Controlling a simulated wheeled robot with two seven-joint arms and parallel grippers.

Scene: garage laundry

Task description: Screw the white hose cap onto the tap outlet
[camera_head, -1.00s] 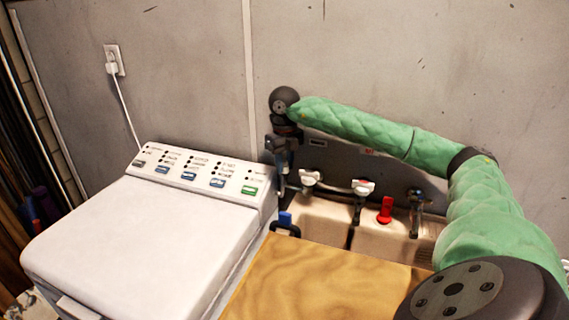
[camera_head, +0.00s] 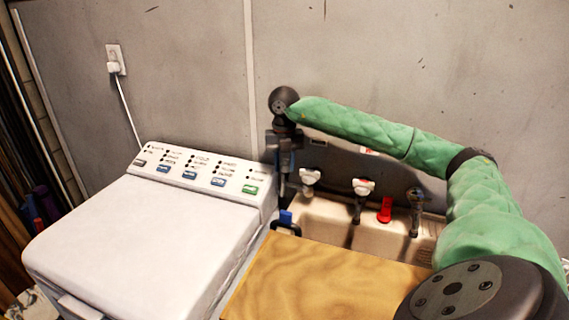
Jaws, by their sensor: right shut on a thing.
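My right arm reaches in from the right, and its gripper (camera_head: 284,188) points down at the sink's back left corner, beside the washing machine. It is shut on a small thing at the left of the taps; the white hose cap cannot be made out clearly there. A tap with a white top (camera_head: 309,177) is just right of the gripper. A second white-topped tap (camera_head: 362,187) and a dark tap (camera_head: 416,198) stand further right along the wall. Which outlet takes the cap cannot be told. My left gripper is not in view.
The white washing machine (camera_head: 140,235) stands left of the sink (camera_head: 330,215). A wooden board (camera_head: 320,275) covers the front. A red fitting (camera_head: 385,209) stands between two taps. A blue piece (camera_head: 285,217) with a dark loop is below the gripper.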

